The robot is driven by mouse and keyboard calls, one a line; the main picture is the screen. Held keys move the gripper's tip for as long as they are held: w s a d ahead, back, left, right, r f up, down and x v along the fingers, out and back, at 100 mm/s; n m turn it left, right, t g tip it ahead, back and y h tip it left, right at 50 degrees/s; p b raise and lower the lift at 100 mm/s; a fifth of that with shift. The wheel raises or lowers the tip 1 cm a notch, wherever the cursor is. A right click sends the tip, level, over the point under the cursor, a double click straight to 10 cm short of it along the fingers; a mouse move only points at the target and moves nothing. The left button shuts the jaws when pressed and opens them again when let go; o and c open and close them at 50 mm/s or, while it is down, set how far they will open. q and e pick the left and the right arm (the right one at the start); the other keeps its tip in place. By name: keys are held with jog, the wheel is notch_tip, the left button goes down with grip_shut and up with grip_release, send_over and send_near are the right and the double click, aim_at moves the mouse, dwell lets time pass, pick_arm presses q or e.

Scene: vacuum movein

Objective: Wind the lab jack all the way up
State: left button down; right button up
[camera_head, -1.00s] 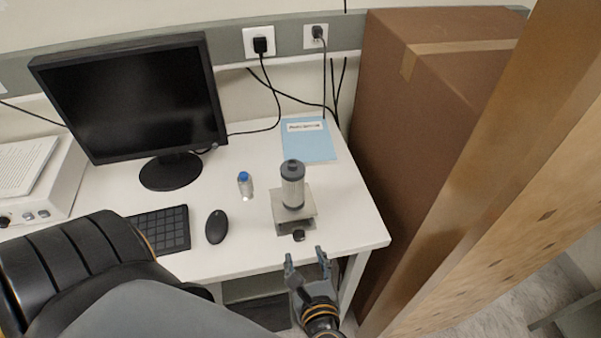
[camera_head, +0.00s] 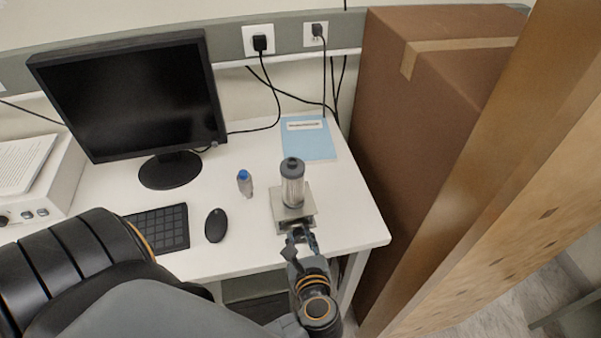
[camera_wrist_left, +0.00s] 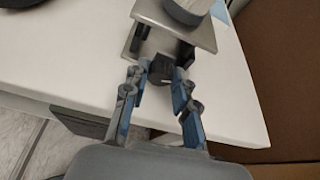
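The lab jack (camera_head: 306,211) stands near the front right of the white desk, low, its plate only a little above its base. A grey cylinder with a dark cap (camera_head: 292,182) stands upright on its top plate. The jack's dark knob (camera_wrist_left: 161,69) faces the front edge. My left gripper (camera_head: 301,237) reaches in from the front; in the left wrist view its fingertips (camera_wrist_left: 161,74) lie on either side of the knob and look closed in on it. The exact contact is hard to see. My right gripper is not in view.
A blue booklet (camera_head: 308,139) lies behind. A large cardboard box (camera_head: 400,130) stands close on the right.

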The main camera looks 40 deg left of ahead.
pick_arm(q)
jog(key=shift+m, duration=0.5)
jog(key=c, duration=1.1)
grip_release()
jog(key=shift+o, duration=0.2)
jog(key=shift+g, duration=0.3)
jog(key=v, duration=0.7)
jog(key=shift+d, duration=0.2)
jog(key=shift+s, duration=0.1)
